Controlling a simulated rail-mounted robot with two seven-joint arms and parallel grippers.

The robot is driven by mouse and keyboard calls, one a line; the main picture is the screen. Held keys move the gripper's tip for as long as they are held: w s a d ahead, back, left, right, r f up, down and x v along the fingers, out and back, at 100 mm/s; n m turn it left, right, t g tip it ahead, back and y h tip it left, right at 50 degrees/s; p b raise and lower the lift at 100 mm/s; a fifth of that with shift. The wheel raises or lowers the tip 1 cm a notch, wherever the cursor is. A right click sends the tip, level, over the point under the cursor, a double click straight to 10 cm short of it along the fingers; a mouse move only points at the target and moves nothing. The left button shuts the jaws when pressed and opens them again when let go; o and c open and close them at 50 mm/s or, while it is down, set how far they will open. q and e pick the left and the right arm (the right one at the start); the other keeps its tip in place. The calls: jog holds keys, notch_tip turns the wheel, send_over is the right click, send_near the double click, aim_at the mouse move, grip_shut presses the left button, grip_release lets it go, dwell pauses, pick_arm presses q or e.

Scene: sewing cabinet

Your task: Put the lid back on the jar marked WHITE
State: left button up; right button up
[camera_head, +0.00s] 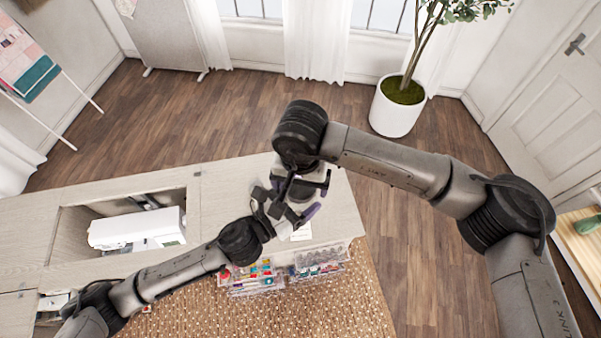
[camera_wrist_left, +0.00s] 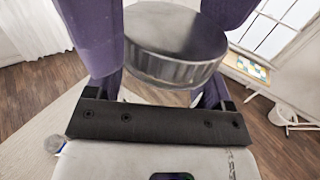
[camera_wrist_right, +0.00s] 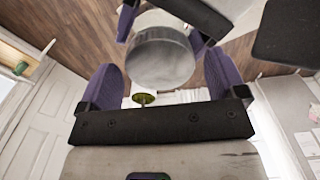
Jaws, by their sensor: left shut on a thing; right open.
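A round, grey, metal-looking piece (camera_wrist_left: 175,38) with a shiny side wall sits between the purple fingers of my left gripper (camera_wrist_left: 160,50), which is shut on it. It looks like the lid, but I cannot tell whether a jar is under it. The same round piece (camera_wrist_right: 160,58) shows in the right wrist view between the spread purple fingers of my right gripper (camera_wrist_right: 163,85), which is open. In the head view both grippers meet over the right end of the cabinet and hide what is between them. No WHITE marking is readable.
A white sewing machine (camera_head: 135,230) sits in the cabinet opening at left. Clear organisers with colourful spools (camera_head: 252,278) and small items (camera_head: 318,262) are at the front edge. A pale card (camera_head: 301,232) lies beside the grippers. The cabinet top (camera_head: 232,190) is bare to their left.

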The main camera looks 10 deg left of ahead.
jog(key=shift+f, duration=0.25)
jog(key=shift+c, duration=0.2)
